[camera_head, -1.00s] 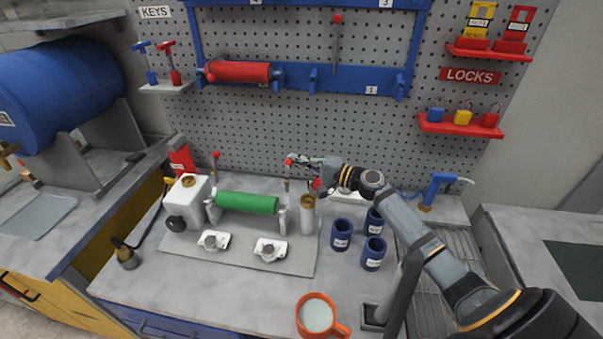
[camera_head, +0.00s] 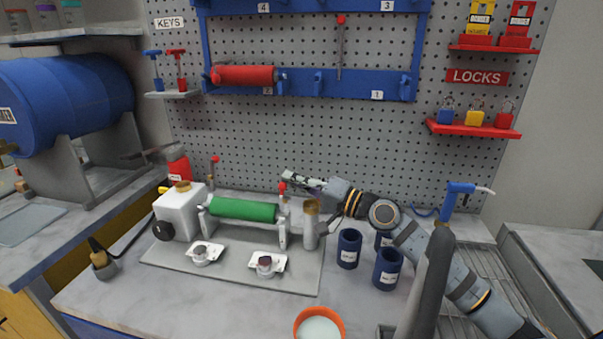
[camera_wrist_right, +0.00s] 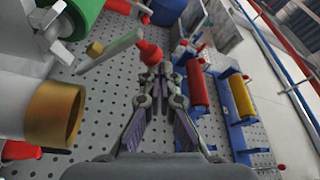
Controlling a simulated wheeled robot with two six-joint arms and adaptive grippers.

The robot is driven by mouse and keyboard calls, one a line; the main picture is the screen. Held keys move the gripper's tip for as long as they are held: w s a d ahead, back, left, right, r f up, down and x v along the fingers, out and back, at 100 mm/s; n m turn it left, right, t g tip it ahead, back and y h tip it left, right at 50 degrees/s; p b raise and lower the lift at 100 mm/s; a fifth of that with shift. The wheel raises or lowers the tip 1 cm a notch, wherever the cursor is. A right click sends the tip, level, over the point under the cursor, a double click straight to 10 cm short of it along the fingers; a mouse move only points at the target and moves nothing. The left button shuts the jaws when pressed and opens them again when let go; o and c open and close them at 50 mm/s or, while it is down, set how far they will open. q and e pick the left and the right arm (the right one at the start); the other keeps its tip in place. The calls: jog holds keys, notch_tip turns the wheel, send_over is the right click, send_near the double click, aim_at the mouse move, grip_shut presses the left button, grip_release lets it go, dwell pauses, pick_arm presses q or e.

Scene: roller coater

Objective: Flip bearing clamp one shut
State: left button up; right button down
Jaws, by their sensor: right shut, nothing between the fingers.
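The green roller (camera_head: 243,210) rests between two bearing stands on the grey base plate (camera_head: 165,257). A red-knobbed clamp lever (camera_head: 282,187) stands at its right end; another red-knobbed lever (camera_head: 215,160) stands upright at the left end. Which one is clamp one I cannot tell. My right gripper (camera_head: 287,176) is shut and empty, just above and behind the right knob. In the right wrist view the gripper's tips (camera_wrist_right: 156,70) are close to the red knob (camera_wrist_right: 150,53); contact is unclear. The lever arm (camera_wrist_right: 108,50) leans there. My left gripper is out of view.
A metal cylinder with a brass top (camera_head: 311,225) stands beside the right bearing, under my arm. Blue cups (camera_head: 387,268) stand to the right. An orange mug (camera_head: 320,325) is at the front. The pegboard (camera_head: 350,140) is close behind my gripper.

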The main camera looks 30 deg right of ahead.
jog(key=shift+s+a+f+b, duration=0.6)
jog(key=shift+s+f+b, duration=0.1)
jog(key=shift+s+f, duration=0.15)
jog(key=shift+s+a+f+b, duration=0.55)
jog(key=shift+s+f+b, duration=0.15)
jog(key=shift+f, duration=0.2)
jog(key=shift+r, duration=0.1)
notch_tip(320, 180, up, 10)
send_over(280, 196)
jog(key=v, duration=0.3)
jog(key=shift+r, duration=0.15)
